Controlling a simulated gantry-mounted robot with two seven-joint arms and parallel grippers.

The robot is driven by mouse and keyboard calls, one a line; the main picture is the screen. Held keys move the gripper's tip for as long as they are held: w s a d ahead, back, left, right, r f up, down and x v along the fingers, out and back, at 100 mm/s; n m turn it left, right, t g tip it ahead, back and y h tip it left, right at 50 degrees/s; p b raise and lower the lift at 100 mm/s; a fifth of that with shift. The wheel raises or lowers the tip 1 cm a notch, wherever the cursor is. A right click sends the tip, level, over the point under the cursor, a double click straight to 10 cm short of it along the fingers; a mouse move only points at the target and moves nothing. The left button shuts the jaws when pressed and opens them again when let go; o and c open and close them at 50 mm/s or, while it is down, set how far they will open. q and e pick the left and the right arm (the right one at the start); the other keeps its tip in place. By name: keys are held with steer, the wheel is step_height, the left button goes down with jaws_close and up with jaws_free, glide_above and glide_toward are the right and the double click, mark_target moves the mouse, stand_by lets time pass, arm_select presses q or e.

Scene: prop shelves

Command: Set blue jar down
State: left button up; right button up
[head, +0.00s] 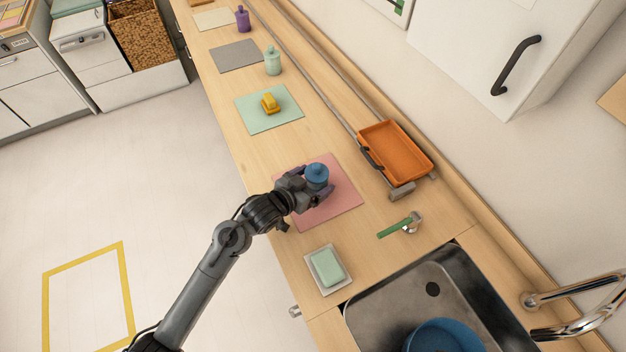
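A blue jar (317,175) with a knobbed lid is upright over the pink mat (345,195) on the wooden counter. My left gripper (318,187) reaches in from the left, with its fingers on either side of the jar. The fingers appear to hold the jar, but it partly hides their contact. I cannot tell whether the jar's base touches the mat. My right gripper is not in view.
An orange tray (398,152) on rails stands right of the pink mat. A green-handled tool (396,229) and a soap dish (341,285) lie nearer the sink (390,314). A green mat (286,119) with a yellow object (270,103) and a mint jar (272,62) are farther back.

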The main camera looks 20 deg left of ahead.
arm_select(q)
steer(key=shift+r, duration=0.15)
steer(key=shift+s+a+r, duration=0.1)
steer(key=shift+s, duration=0.1)
steer(key=p+v, duration=0.2)
steer(key=v, duration=0.9)
steer(key=s+f+g+y, duration=0.1)
steer(key=s, duration=0.1)
steer(key=s+a+f+n+g+y, duration=0.1)
steer(key=s+f, duration=0.1)
steer(key=s, duration=0.1)
steer(key=s+f+g+y, duration=0.1)
steer(key=s, duration=0.1)
steer(key=shift+s+a+f, duration=0.2)
steer(key=shift+s, duration=0.15)
steer(key=s+f+g, duration=0.1)
steer(key=s+g, duration=0.2)
steer(key=s, duration=0.3)
steer(key=s+f+n+g+y, duration=0.1)
steer(key=s+f+g, duration=0.1)
steer(key=s, duration=0.5)
steer(key=shift+s+g, duration=0.15)
steer(key=shift+g, duration=0.45)
steer(key=shift+r, duration=0.2)
step_height(320, 180, up, 30)
steer(key=p, duration=3)
